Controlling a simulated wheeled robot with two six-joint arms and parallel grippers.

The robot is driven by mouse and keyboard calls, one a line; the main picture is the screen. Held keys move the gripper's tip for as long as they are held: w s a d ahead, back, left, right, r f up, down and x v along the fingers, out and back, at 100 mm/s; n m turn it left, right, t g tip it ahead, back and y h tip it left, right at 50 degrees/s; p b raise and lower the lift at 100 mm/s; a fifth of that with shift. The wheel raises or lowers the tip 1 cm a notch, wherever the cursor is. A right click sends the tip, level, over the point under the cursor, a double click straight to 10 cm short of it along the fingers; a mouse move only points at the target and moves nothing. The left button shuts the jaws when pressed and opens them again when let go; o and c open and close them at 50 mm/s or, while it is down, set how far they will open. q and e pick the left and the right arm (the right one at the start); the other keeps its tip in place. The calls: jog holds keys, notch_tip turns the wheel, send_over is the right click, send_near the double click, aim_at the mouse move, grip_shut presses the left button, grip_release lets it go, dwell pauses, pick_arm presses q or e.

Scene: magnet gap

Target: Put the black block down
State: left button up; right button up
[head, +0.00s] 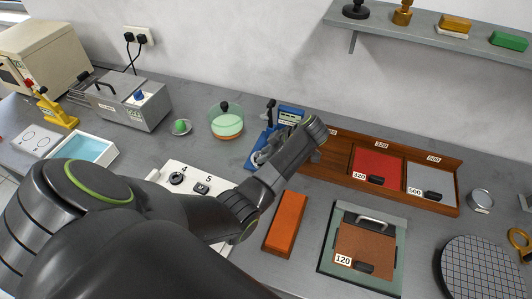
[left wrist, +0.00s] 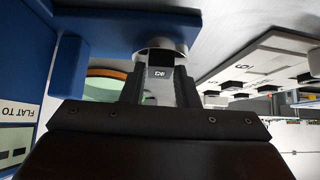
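My left gripper (head: 262,157) is at the blue device (head: 252,163) in the middle of the bench, partly hidden behind my own wrist in the head view. In the left wrist view the two dark fingers (left wrist: 159,90) stand on either side of a small black block with a pale mark (left wrist: 160,73) and appear closed on it. The block is just by a round metal piece (left wrist: 160,52) of the blue device (left wrist: 115,30). I cannot tell whether it touches that piece. The block is hidden in the head view. My right gripper is not in view.
A white panel (head: 176,167) with black pieces marked 4 and 5 lies left of my wrist. An orange-brown bar (head: 286,222), a green-edged tray (head: 332,240) and a wooden rack (head: 450,165) are to the right. A glass dish (head: 226,122) stands behind left.

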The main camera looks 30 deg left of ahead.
pick_arm(q)
jog(key=o, duration=0.3)
jog(key=shift+a, duration=0.2)
jog(key=shift+d+r, duration=0.1)
jog(key=v, duration=0.3)
jog(key=shift+r, duration=0.1)
jog(key=p+v, duration=0.6)
jog(key=v, duration=0.3)
dwell(0.4)
